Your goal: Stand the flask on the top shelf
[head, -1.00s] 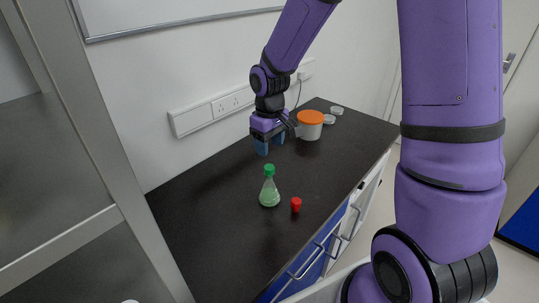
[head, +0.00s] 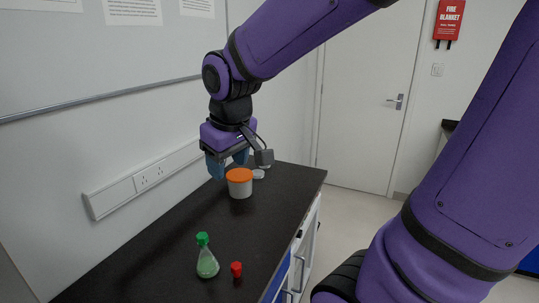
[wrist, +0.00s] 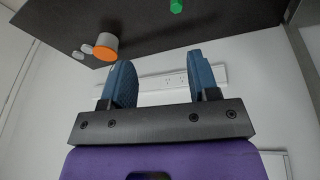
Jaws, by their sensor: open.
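The flask (head: 207,262) is a conical vessel with pale green contents and a green cap. It stands upright on the black bench at the near end in the head view. Its green cap (wrist: 176,6) shows at the top edge of the wrist view. My gripper (head: 226,166) is open and empty, above the far part of the bench near the wall and well apart from the flask. In the wrist view its two blue fingers (wrist: 160,80) are spread with nothing between them. I cannot make out the top shelf in the current views.
A white tub with an orange lid (head: 240,184) stands on the bench close to my gripper. A small red-capped vial (head: 236,270) stands just right of the flask. A small clear dish (head: 258,174) lies behind the tub. A socket strip (head: 150,178) runs along the wall.

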